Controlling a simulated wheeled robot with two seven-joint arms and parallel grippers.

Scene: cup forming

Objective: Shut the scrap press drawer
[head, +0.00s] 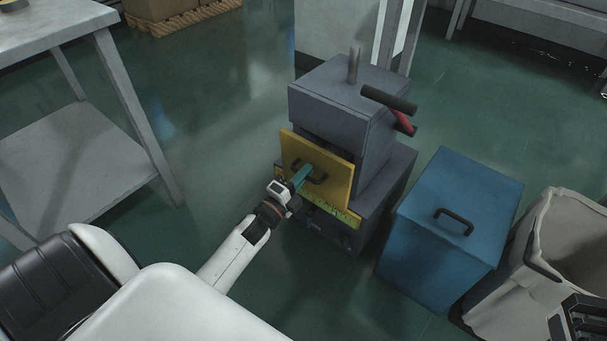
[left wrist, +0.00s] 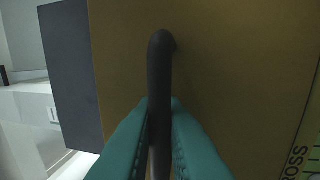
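The scrap press (head: 340,105) is a grey machine on the floor, in the middle of the head view. Its drawer has a yellow front (head: 338,178), which stands out a little from the grey body with a dark gap behind its top edge. A dark bar handle (head: 317,180) is on the front; the handle (left wrist: 160,70) fills the middle of the left wrist view. My left gripper (head: 303,178) has teal fingers, one on each side of the handle and close against it. A dark part at the lower right corner looks like my right gripper (head: 580,322), cut off by the frame.
A blue bin with a lid handle (head: 445,235) stands right of the press, with an open pale sack bin (head: 565,235) beyond it. A grey table (head: 60,30) stands at the left. The floor left of the press is clear.

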